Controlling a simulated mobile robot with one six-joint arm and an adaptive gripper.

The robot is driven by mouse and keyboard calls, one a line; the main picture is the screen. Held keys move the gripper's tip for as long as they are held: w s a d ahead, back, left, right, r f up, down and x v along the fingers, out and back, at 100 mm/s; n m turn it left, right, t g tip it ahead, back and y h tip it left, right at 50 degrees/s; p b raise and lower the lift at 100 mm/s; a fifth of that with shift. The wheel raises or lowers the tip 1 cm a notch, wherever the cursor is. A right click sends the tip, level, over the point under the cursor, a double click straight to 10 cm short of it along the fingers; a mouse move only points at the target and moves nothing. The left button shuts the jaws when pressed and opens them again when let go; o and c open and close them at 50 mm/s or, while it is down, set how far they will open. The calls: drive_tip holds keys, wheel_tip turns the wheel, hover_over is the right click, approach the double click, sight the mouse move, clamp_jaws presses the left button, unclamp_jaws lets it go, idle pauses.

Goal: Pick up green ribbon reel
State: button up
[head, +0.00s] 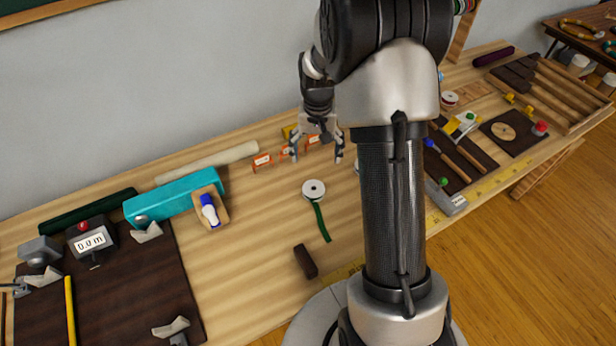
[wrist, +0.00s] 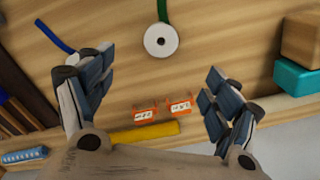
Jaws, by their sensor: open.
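The green ribbon reel (head: 314,190) lies flat on the wooden table, a white disc with a dark hub and a green ribbon tail running toward the table's front. In the wrist view the reel (wrist: 160,40) is near the top centre, beyond the fingertips, its tail leaving the top edge. My gripper (head: 318,150) is open and empty, above the table and behind the reel in the head view. In the wrist view my gripper's fingers (wrist: 152,84) are wide apart, with bare table and two orange labelled pieces between and below them.
Orange labelled pieces (head: 262,162) stand behind the reel, partly hidden by my gripper. A dark brown block (head: 305,261) lies in front. A teal box (head: 175,198) is at left. A blue ribbon (wrist: 54,36) trails beside my left finger. Table around the reel is mostly clear.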

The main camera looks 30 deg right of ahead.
drive_tip(key=b, duration=0.3)
hover_over(313, 187)
drive_tip(key=s, duration=0.2)
drive_tip(key=f, duration=1.1)
drive_tip(key=shift+w+a+f, duration=0.1)
drive_tip(key=shift+a+f, duration=0.1)
drive_tip(key=shift+w+f+b, duration=0.15)
drive_tip(key=shift+f+b, duration=0.55)
drive_tip(key=shift+f, duration=0.8)
drive_tip(key=shift+w+f+b, duration=0.15)
drive_tip(key=shift+f+b, duration=0.55)
drive_tip(key=shift+f, duration=0.75)
drive_tip(key=shift+r, duration=0.1)
drive_tip(key=c, duration=1)
